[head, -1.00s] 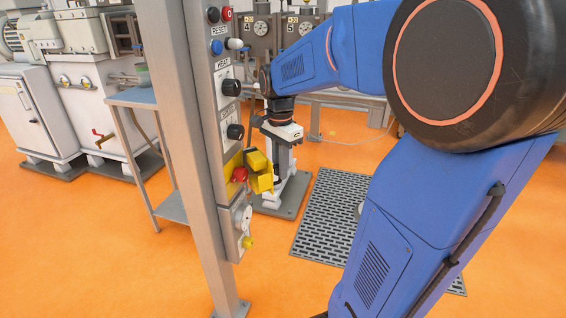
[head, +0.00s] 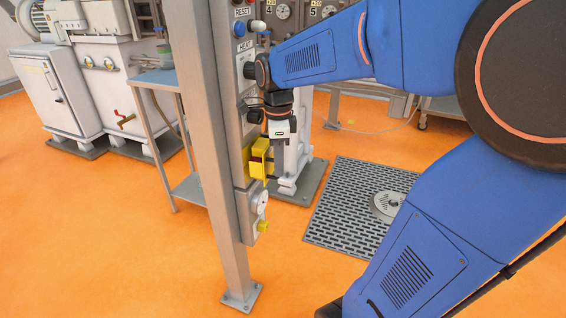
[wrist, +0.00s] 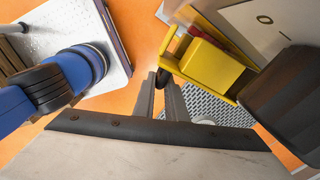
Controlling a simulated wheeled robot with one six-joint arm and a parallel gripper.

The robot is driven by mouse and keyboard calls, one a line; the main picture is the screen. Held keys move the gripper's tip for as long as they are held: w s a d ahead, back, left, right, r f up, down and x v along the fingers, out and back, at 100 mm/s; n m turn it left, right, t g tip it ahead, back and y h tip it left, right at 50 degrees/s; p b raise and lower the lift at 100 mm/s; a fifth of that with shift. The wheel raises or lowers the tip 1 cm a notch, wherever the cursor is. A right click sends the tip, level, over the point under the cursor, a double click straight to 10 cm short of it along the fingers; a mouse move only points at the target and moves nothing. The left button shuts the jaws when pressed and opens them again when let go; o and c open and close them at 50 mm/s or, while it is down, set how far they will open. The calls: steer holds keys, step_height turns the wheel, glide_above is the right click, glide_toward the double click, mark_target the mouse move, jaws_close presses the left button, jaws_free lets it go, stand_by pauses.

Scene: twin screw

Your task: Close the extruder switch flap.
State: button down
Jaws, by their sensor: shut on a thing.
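The extruder switch flap (head: 262,157) is yellow and sits low on the grey post's control panel. In the wrist view the yellow flap and its frame (wrist: 203,66) are at the upper right, with a red part (wrist: 191,38) partly hidden behind the yellow. My gripper (head: 272,166) hangs down on the right side of the flap, close against it. In the wrist view my gripper's fingers (wrist: 160,80) are nearly together, at the flap's left edge. A small dark piece shows at the tips; the exact hold is hard to make out.
Above the flap, the panel carries the dark HEAT knob (head: 249,70) and a blue button (head: 239,29). Below are a round dial (head: 262,201) and a yellow knob (head: 263,227). A perforated floor grate (head: 345,205) lies at the right. The orange floor in front is clear.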

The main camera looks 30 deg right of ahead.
steer(key=shift+a, duration=0.15)
stand_by(0.3)
steer(key=c, duration=1.8)
jaws_free()
steer(key=shift+c, duration=0.2)
step_height(320, 180, up, 18)
steer(key=shift+f, duration=0.25)
steer(key=shift+f, duration=0.1)
steer(key=s+a+f+n+t, duration=0.2)
steer(key=s+f+n+t, duration=0.2)
steer(key=s+f+n, duration=1.3)
step_height(320, 180, down, 2)
steer(key=n, duration=0.6)
steer(key=shift+a+f+t, duration=0.15)
steer(key=shift+a+t, duration=0.2)
steer(key=shift+t, duration=0.05)
